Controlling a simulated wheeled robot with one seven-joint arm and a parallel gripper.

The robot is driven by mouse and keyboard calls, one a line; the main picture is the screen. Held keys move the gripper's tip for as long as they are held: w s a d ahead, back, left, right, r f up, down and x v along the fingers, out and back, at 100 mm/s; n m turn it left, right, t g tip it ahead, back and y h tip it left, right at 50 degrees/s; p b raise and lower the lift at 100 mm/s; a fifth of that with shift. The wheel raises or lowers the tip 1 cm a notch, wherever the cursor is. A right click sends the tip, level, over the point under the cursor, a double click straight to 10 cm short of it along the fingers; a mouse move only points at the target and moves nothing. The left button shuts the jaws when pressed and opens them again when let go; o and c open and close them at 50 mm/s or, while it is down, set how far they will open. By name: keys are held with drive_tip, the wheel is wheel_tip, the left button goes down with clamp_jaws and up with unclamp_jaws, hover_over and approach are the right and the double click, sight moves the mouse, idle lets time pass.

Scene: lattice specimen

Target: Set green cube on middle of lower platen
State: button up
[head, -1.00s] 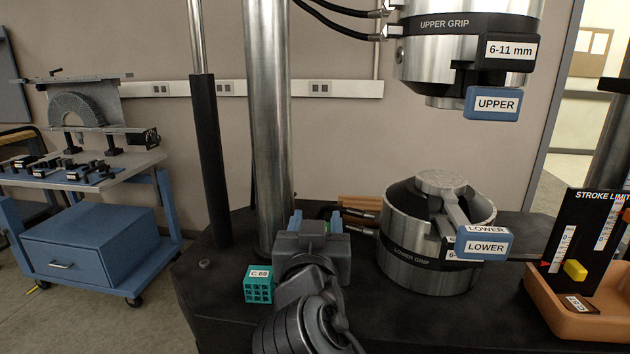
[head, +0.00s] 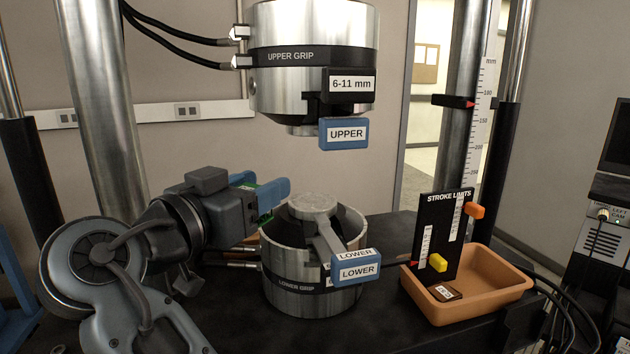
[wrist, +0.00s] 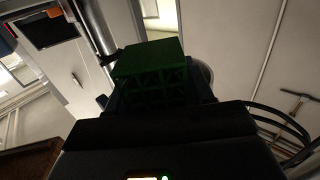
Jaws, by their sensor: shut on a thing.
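My gripper (head: 272,198) is shut on the green cube and holds it just left of the lower platen, at about the platen's height in the picture. The green cube (head: 266,217) shows only in slivers beside the blue fingers in the head view. In the wrist view the dark green lattice cube (wrist: 150,62) sits between the fingers. The lower platen (head: 313,202) is a round grey disc on top of the lower grip (head: 290,265). Its visible top is bare. I cannot tell the exact gap between cube and platen.
The upper grip (head: 312,60) with its blue UPPER tag (head: 343,134) hangs above the platen. A blue LOWER handle (head: 357,270) juts out at the front. An orange tray (head: 485,300) with the stroke limits panel (head: 445,240) stands at the right. Hoses run at the upper left.

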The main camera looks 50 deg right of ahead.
drive_tip(key=d+p, duration=0.1)
drive_tip(key=d, duration=0.3)
drive_tip(key=w+d, duration=0.1)
drive_tip(key=d, duration=0.3)
drive_tip(key=w+d+p, duration=0.1)
drive_tip(key=d, duration=0.3)
drive_tip(key=shift+w+p, duration=0.15)
drive_tip(key=shift+p, duration=0.15)
drive_tip(key=d, duration=0.1)
drive_tip(key=d+p, duration=0.1)
drive_tip(key=d, duration=0.2)
drive_tip(key=shift+w+d+r, duration=0.15)
drive_tip(key=shift+w+d, duration=0.05)
drive_tip(key=shift+w, duration=0.2)
drive_tip(key=shift+f+p, duration=0.2)
drive_tip(key=shift+p, duration=0.3)
drive_tip(key=shift+f, duration=0.25)
drive_tip(key=shift+f+b, duration=0.35)
drive_tip(key=shift+b, duration=0.15)
